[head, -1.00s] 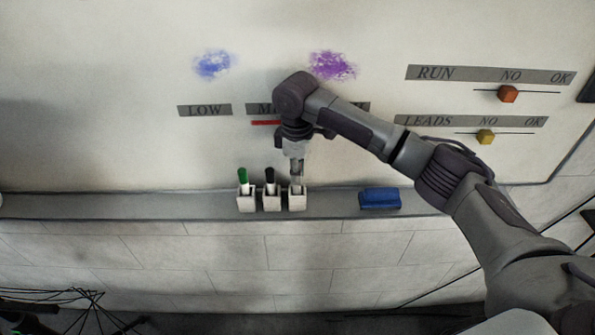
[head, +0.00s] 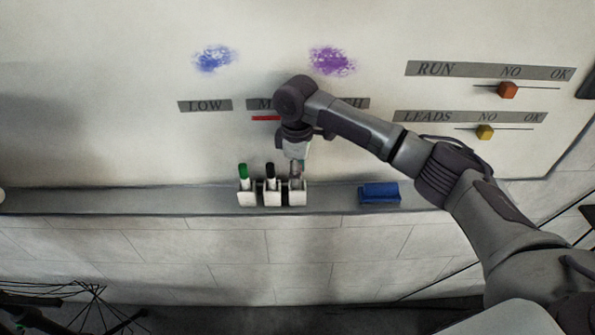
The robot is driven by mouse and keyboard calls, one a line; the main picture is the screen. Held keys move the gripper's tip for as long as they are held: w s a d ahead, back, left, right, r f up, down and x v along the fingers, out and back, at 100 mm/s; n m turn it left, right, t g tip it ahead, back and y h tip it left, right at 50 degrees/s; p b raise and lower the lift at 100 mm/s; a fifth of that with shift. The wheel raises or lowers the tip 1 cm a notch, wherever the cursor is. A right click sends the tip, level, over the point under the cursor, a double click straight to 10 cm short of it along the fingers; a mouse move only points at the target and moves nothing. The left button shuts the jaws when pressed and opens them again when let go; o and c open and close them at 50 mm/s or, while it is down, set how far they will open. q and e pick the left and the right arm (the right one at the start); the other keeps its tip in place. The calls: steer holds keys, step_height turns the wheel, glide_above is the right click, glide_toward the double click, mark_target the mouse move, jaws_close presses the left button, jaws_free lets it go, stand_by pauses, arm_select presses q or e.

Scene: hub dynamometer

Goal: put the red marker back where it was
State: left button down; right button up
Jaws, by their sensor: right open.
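A row of white holders stands on the ledge under the whiteboard. The left holder (head: 247,198) has a green-topped marker (head: 243,171) and the middle holder (head: 272,198) a black-topped one (head: 270,171). My right gripper (head: 297,164) is open, pointing down over the right holder (head: 298,198). A greyish upright shape shows between the gripper and that holder; I cannot tell whether it is a marker or a fingertip. No red marker body is clearly visible; the gripper covers that spot. My left gripper is out of view.
A short red line (head: 266,118) lies under the middle label, partly behind my arm. A blue eraser (head: 379,193) rests on the ledge (head: 130,200) to the right. An orange slider (head: 507,90) and a yellow slider (head: 485,132) are on the board. The ledge's left part is clear.

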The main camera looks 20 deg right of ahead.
steer(key=shift+w+r+b, duration=0.1)
steer(key=shift+r+b, duration=0.2)
steer(key=shift+r, duration=0.15)
step_height(320, 180, up, 10)
steer(key=b, duration=0.3)
steer(key=shift+a+f+b, duration=0.15)
steer(key=shift+f+b, duration=0.05)
steer(key=shift+b, duration=0.15)
steer(key=shift+r, duration=0.75)
